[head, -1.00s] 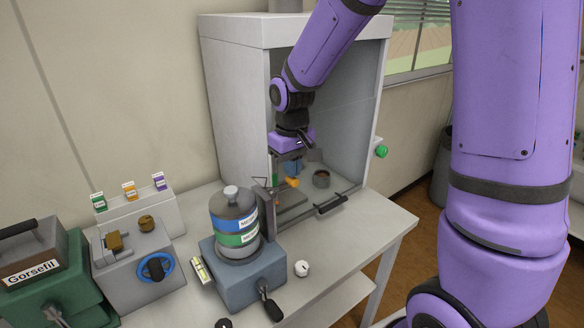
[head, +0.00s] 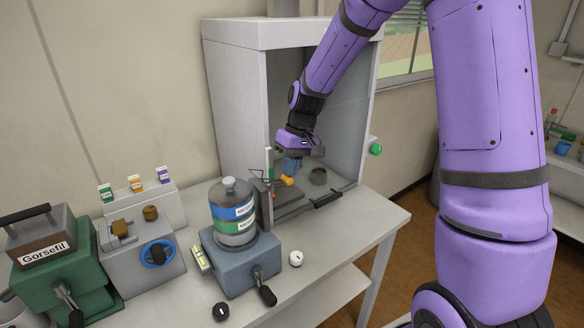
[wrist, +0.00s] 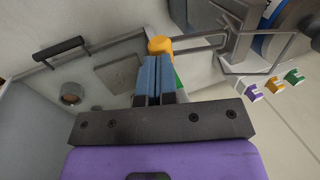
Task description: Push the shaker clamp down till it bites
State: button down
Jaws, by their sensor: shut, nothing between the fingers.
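The shaker (head: 240,262) is a blue-grey block bearing a stack of silver cans (head: 232,212) with blue and green bands. Behind the stack stands a grey upright (head: 264,205). The clamp seems to be the bent wire lever with an orange knob (head: 287,181), which sticks out to the right of it. In the wrist view the orange knob (wrist: 160,45) is at the end of a grey rod. My gripper (head: 291,167) is shut and empty, its blue fingertips (wrist: 153,62) close at the knob. I cannot tell whether they touch it.
A grey open-fronted cabinet (head: 235,100) surrounds my gripper at the back, with a small cup (head: 318,177) inside and a dark handle (head: 328,199) at its front. A white dial (head: 296,258) and a black knob (head: 221,311) sit in front. Other machines crowd the left.

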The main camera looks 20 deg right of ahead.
notch_tip(320, 180, down, 8)
jog(key=a+g+y, duration=0.1)
jog(key=g+y, duration=0.1)
jog(key=y, duration=0.9)
jog(key=shift+s+a+g+y, duration=0.15)
jog(key=shift+a+g+y, duration=0.05)
jog(key=shift+g+y, duration=0.1)
jog(key=v, duration=1.4)
jog(key=shift+s+r, duration=0.1)
